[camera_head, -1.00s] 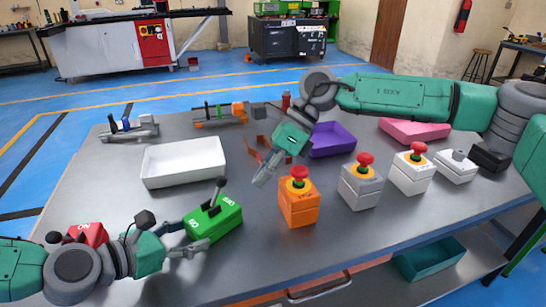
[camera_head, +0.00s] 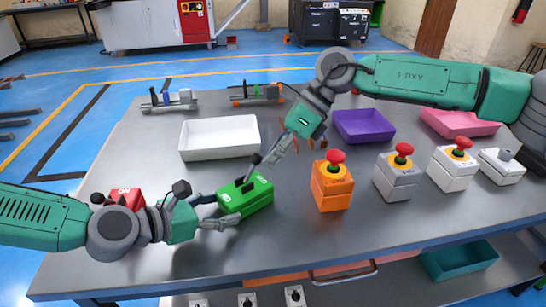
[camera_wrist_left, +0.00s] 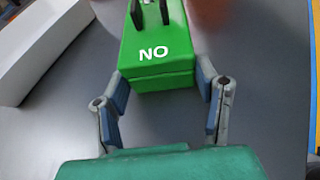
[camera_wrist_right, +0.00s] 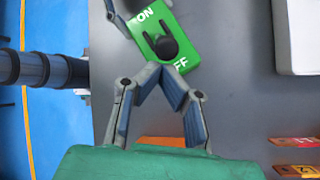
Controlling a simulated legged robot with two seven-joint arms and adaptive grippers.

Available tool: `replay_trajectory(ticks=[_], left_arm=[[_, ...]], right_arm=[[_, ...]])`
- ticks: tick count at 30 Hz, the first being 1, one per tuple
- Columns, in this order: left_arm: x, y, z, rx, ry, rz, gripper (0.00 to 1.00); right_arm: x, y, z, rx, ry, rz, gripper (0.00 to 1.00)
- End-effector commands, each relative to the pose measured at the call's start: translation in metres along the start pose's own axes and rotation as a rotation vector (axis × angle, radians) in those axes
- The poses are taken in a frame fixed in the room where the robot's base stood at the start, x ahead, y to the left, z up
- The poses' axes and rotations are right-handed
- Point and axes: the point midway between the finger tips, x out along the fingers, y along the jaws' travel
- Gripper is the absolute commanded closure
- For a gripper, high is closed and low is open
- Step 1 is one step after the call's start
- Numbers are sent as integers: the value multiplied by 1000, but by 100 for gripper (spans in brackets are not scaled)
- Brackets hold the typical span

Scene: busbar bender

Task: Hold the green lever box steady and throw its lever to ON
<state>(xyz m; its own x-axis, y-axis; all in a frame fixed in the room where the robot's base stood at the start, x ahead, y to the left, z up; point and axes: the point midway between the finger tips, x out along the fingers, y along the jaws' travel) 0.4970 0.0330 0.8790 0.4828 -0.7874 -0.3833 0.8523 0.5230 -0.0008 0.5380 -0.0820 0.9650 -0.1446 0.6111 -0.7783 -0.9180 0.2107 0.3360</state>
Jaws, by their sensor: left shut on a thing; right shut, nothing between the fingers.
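The green lever box (camera_head: 257,196) sits on the table at front centre-left. My left gripper (camera_wrist_left: 160,78) is shut on the box, one finger on each side of its ON end. The box's black lever (camera_wrist_right: 168,44) stands between the ON and OFF labels in the right wrist view; its exact tilt is hard to tell. My right gripper (camera_wrist_right: 158,68) is shut and empty, its fingertips close to the lever on the OFF side. I cannot tell whether they touch it.
A red box (camera_head: 127,198) stands behind my left arm. An orange emergency-stop box (camera_head: 331,192) stands right of the green box, with grey (camera_head: 396,182) and white ones beyond. A white tray (camera_head: 220,152) and purple tray (camera_head: 363,140) lie behind. Bare table lies in front.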

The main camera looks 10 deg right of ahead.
Motion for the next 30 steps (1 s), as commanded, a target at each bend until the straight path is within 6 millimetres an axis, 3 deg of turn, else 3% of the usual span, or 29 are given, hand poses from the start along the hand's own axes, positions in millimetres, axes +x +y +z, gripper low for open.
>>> replay_trajectory(ticks=[20, 30], left_arm=[[0, 0, 0, 0, 0, 0, 85], [0, 0, 0, 1, 0, -1, 85]], right_arm=[[-1, 8, 8, -23, 86, -82, 100], [0, 19, 20, -59, 209, -201, 100]])
